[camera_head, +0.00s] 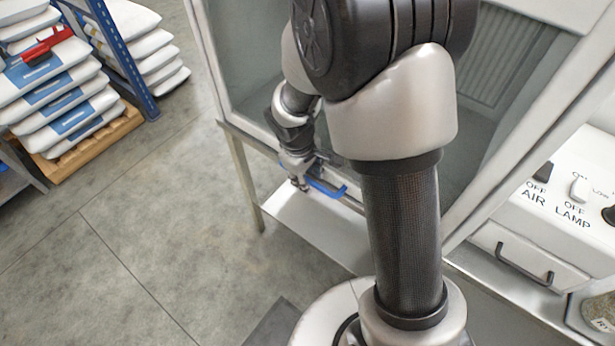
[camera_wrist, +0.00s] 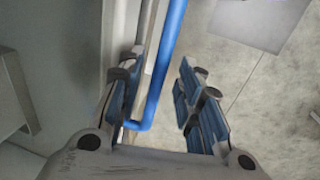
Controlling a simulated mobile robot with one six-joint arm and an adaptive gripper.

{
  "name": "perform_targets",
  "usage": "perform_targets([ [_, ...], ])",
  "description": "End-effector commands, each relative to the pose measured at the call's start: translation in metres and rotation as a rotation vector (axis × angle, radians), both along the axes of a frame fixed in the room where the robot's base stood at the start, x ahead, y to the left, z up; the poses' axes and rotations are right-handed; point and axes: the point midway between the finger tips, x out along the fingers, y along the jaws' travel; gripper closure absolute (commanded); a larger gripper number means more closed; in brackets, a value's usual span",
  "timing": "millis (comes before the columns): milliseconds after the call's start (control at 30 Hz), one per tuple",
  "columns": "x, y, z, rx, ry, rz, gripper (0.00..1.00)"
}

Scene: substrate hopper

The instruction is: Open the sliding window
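The sliding window (camera_head: 243,62) is a greyish glass pane in a white frame on the cabinet front, largely hidden behind my arm in the head view. A blue bar handle (camera_head: 327,189) sits at its lower edge. My gripper (camera_head: 305,182) is at the handle's left end. In the wrist view my gripper (camera_wrist: 163,98) is open, its blue-padded fingers apart. The blue handle (camera_wrist: 168,62) runs between them, nearer the left finger, with its bent end close to that finger. I cannot tell whether they touch. Clear space shows between the handle and the right finger.
A metal ledge (camera_head: 310,232) lies below the window. A control panel (camera_head: 575,190) with AIR and LAMP switches and a drawer handle (camera_head: 524,264) are at right. Stacked white bags (camera_head: 60,95) stand on a pallet at left. The floor (camera_head: 150,225) between is clear.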

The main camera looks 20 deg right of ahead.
Motion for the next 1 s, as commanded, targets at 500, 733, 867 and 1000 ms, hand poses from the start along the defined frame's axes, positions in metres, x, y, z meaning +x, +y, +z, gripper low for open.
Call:
perform_targets([
  [500, 0.0002, 0.0001, 0.0003, 0.0, 0.0, 0.0, 0.86],
  [733, 0.0002, 0.0001, 0.0003, 0.0, 0.0, 0.0, 1.0],
  [867, 0.0001, 0.0002, 0.0003, 0.0, 0.0, 0.0, 1.0],
  [1000, 0.0001, 0.0002, 0.0003, 0.0, 0.0, 0.0, 1.0],
])
